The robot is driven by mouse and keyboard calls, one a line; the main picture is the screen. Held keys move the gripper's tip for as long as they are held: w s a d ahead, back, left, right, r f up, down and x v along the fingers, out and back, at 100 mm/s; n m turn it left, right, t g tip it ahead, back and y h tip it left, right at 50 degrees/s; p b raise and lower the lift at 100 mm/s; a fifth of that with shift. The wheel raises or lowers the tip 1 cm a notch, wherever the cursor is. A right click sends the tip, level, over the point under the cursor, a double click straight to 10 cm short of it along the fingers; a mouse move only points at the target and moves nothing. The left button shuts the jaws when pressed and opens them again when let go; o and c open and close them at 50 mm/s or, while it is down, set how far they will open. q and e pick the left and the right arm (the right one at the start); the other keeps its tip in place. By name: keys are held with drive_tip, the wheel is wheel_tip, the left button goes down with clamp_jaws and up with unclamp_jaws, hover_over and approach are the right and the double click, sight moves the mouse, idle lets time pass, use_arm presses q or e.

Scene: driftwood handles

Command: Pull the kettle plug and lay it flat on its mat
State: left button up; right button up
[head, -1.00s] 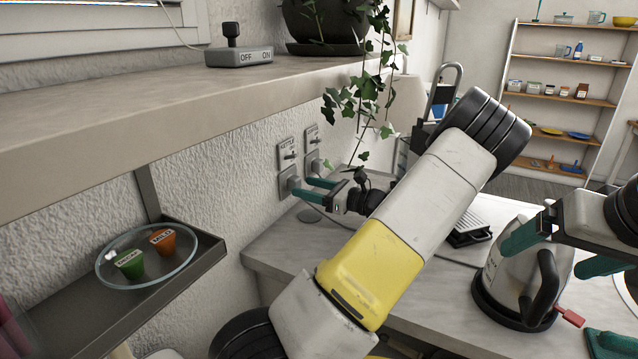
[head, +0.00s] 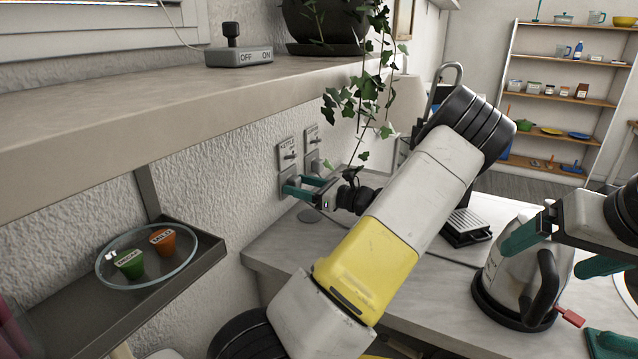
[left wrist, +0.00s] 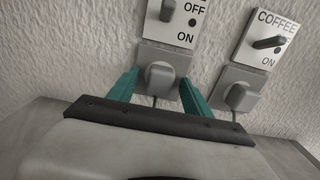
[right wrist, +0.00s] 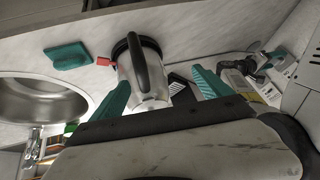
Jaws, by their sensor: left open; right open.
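The grey kettle plug (left wrist: 160,78) sits in the wall socket under the switch marked KETTLE (head: 288,153). My left gripper (head: 294,184) is open at the wall, with its teal fingers on either side of this plug; in the left wrist view no firm contact can be made out. A cord hangs below the plug. My right gripper (right wrist: 160,85) is open beside the metal kettle (head: 508,274), which stands on a dark base.
A second plug (left wrist: 240,97) sits close on the right, under the COFFEE switch (left wrist: 268,42). Ivy (head: 360,95) hangs above the left gripper. A teal item (right wrist: 68,56) lies near the sink (right wrist: 45,105). A shelf (head: 120,300) with a glass dish is at the left.

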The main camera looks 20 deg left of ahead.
idle(0.4)
use_arm(q)
clamp_jaws()
drive_tip(key=shift+d, duration=0.15)
drive_tip(key=shift+s+d, duration=0.2)
drive_tip(key=shift+d, duration=2.6)
drive_tip(key=shift+s, duration=0.1)
